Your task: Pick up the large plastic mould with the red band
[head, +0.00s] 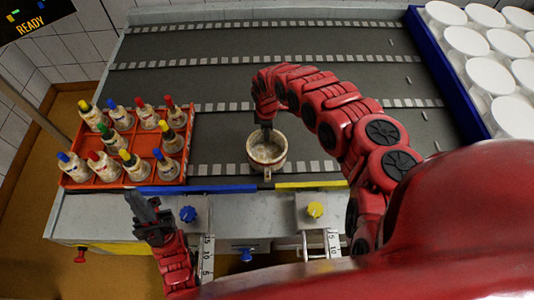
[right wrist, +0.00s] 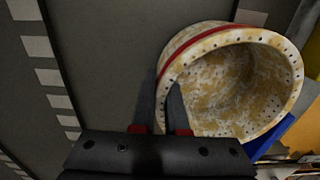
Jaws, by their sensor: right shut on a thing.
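The large plastic mould (head: 267,165) is off-white with yellow-brown stains, and stands on the dark belt near its front edge. In the right wrist view the mould (right wrist: 240,85) shows its open mouth, small holes along the rim and a red band around the outside. My right gripper (head: 265,132) is at the mould's far rim. In the right wrist view the right gripper (right wrist: 168,105) has one finger outside the wall and one inside, shut on the wall. My left gripper (head: 142,203) is empty over the front edge at left; its finger gap is unclear.
An orange crate (head: 122,187) of bottles with coloured caps stands at left. A blue-walled tray (head: 446,75) of white round pieces is at the right. Blue (head: 188,214) and yellow (head: 315,210) knobs sit on the front panel. The belt behind the mould is mostly clear.

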